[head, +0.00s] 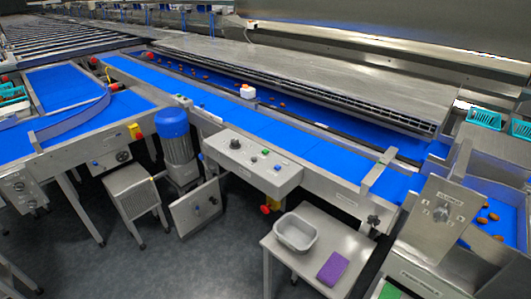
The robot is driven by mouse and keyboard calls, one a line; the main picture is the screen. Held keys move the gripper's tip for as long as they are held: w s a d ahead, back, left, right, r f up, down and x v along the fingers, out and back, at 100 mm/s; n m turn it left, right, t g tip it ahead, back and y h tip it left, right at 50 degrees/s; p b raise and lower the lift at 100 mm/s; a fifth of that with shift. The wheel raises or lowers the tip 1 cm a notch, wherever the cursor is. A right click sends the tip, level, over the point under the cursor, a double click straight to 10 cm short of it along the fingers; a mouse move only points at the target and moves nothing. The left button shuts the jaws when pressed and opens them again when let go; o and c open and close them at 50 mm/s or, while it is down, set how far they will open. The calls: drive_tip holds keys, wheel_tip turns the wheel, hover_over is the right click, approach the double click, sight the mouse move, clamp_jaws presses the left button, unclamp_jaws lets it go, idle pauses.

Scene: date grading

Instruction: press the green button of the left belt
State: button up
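A grey control panel (250,163) sits on the front side of the long middle blue belt (215,103). My gripper is not in view.
A grey side table (345,240) holds a grey tub (295,232) and a purple cloth or sponge (333,268). A blue motor (173,124) and a low box (132,190) stand between the belts. Dark floor (180,262) is open in front. Dates lie on the back belt.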

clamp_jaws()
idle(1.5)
